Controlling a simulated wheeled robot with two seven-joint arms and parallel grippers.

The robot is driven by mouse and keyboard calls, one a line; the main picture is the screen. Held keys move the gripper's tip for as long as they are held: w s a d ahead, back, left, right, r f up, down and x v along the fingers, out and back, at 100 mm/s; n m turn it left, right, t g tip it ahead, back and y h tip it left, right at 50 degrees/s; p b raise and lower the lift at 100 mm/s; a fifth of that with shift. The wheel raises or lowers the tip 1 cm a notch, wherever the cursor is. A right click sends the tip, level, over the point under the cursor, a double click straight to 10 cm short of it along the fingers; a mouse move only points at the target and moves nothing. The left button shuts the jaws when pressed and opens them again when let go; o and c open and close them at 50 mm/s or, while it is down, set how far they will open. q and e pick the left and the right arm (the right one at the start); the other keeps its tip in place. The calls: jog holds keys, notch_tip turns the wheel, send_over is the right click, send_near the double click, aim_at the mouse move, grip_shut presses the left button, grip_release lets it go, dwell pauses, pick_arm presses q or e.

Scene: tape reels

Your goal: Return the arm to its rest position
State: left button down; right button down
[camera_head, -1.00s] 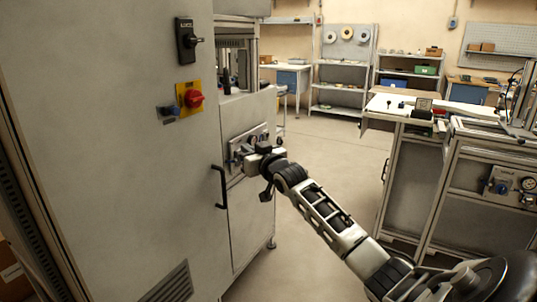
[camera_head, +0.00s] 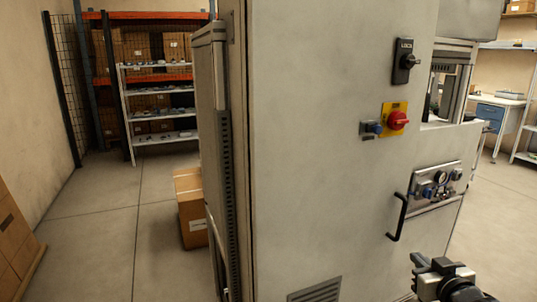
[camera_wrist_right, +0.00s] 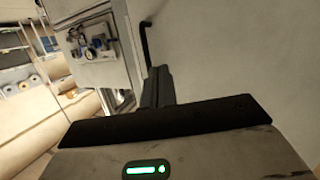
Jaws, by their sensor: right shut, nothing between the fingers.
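My right gripper (camera_head: 430,268) is at the lower right of the head view, in front of the large grey cabinet (camera_head: 310,150). In the right wrist view my right gripper (camera_wrist_right: 157,85) points along the cabinet's pale face. Its fingers are together with nothing seen between them. The black door handle (camera_head: 398,217) stands just above and left of it in the head view, apart from it as far as I can tell. The rest of my right arm is mostly cut off by the frame's lower edge. My left gripper is not in view.
The cabinet carries a red knob (camera_head: 397,120), a black lock switch (camera_head: 405,62) and a gauge panel (camera_head: 437,186). A cardboard box (camera_head: 190,207) stands on the floor beside it. Shelving (camera_head: 157,90) is at the back left.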

jog(key=s+a+f+n+g+y, duration=0.2)
jog(key=s+a+f+g, duration=0.1)
jog(key=s+a+f, duration=0.9)
jog(key=s+a+f+g+y, duration=0.1)
jog(key=s+a+f, duration=0.1)
jog(key=s+a, duration=0.4)
jog(key=s+a+f+g, duration=0.1)
jog(key=s+a+f, duration=0.1)
jog(key=s+a, duration=0.4)
jog(key=shift+s+a+f+y, duration=0.2)
jog(key=shift+a+f+y, duration=0.1)
jog(key=shift+y, duration=0.1)
